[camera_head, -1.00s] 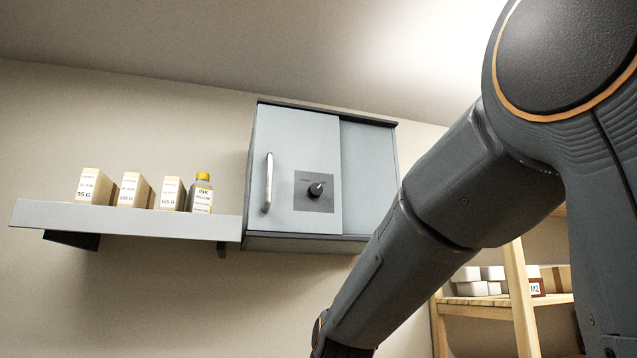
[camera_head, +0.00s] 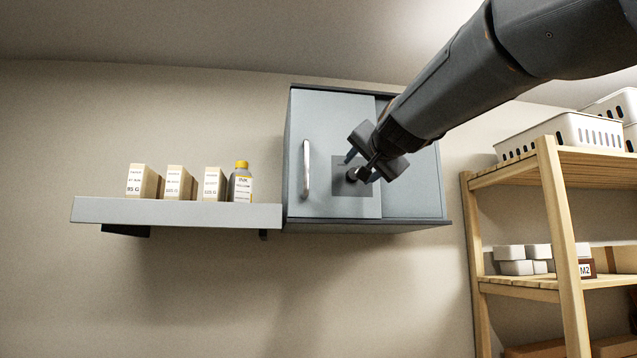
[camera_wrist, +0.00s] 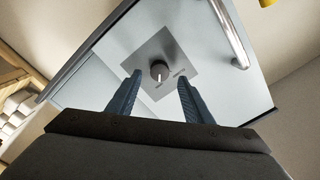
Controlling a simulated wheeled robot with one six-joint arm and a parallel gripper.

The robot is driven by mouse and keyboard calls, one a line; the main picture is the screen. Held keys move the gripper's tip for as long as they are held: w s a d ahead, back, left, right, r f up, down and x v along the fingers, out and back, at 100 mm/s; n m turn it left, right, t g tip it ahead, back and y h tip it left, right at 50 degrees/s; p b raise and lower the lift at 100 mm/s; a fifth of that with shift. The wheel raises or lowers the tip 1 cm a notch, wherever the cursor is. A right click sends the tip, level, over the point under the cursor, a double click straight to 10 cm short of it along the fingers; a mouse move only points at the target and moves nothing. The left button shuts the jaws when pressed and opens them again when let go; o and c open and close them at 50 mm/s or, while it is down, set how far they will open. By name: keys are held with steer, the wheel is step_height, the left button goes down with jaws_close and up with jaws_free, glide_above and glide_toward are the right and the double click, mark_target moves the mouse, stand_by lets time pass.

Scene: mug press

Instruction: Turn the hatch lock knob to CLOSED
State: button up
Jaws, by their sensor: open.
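The hatch lock knob (camera_wrist: 159,69) is a dark round knob with a white pointer mark, on a grey square plate (camera_wrist: 176,50) on the hatch door. In the wrist view the mark points down; the small lettering on the plate is too small to read. In the head view the plate (camera_head: 345,188) shows, with the knob partly covered by my gripper. My gripper (camera_head: 360,166) is open in front of the plate. In the wrist view its two fingers (camera_wrist: 160,80) stand apart, one each side of the knob, with nothing between them but the view of the knob. Contact cannot be told.
The grey wall cabinet (camera_head: 415,195) has a metal bar handle (camera_head: 306,168) left of the plate. A wall shelf (camera_head: 175,212) with several small boxes and an ink bottle (camera_head: 242,187) adjoins on the left. A wooden rack (camera_head: 556,210) stands at the right.

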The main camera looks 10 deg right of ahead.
mark_target(354, 174)
steer(key=shift+w+d+p, duration=0.15)
steer(key=shift+w+p, duration=0.3)
steer(key=shift+w, duration=1.8)
steer(key=c, duration=1.1)
steer(key=shift+o, duration=0.2)
